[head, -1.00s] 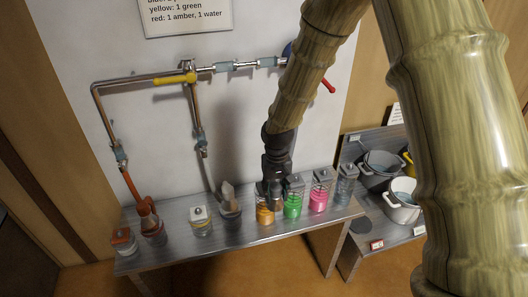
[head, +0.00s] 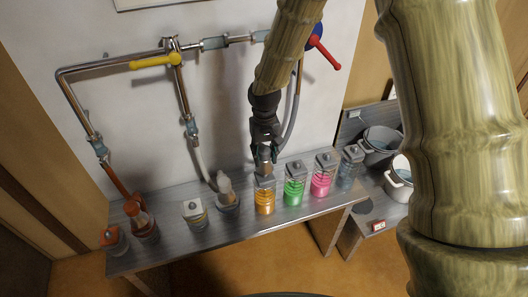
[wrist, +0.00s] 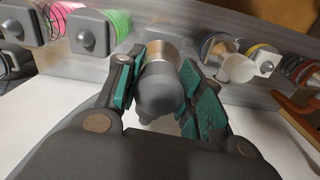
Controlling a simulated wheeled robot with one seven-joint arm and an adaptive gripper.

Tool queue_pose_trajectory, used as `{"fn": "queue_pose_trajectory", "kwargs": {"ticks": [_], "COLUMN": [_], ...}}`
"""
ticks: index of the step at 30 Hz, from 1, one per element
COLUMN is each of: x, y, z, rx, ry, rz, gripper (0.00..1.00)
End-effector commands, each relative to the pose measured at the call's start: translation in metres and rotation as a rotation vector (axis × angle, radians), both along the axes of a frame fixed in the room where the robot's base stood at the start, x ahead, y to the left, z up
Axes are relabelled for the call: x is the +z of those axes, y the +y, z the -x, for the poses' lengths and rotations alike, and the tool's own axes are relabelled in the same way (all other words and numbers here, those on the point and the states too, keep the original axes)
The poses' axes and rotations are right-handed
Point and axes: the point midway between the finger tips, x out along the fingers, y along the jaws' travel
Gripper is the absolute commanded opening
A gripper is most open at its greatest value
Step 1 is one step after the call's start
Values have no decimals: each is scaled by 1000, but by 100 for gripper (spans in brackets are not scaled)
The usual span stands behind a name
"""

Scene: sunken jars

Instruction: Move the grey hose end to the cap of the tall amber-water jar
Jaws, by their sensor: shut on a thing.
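My gripper (head: 264,150) is shut on the grey hose end (wrist: 172,85), which has a rounded grey body and a metal band. In the head view, the hose end (head: 264,168) points down just above or at the cap of an amber jar (head: 265,200) on the bench. I cannot tell whether it touches the cap. The grey hose (head: 293,115) hangs from the pipe behind my gripper. In the wrist view, the hose end hides most of what lies beyond it. The amber jar is hidden there.
A green jar (head: 294,190), a pink jar (head: 322,180) and a blue-grey jar (head: 350,167) stand close on the right. A jar with a white hose (head: 227,200) stands left. A red valve handle (head: 325,53) is above right.

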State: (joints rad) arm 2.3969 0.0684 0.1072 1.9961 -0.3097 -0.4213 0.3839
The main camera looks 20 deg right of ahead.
Motion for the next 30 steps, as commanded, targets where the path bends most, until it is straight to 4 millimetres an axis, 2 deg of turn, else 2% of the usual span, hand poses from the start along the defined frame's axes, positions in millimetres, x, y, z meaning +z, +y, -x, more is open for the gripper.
{"fn": "queue_pose_trajectory", "kwargs": {"ticks": [30], "x": [-6], "y": [1], "z": [11], "rx": [0], "ry": [-1], "rz": [-1], "gripper": [0]}}
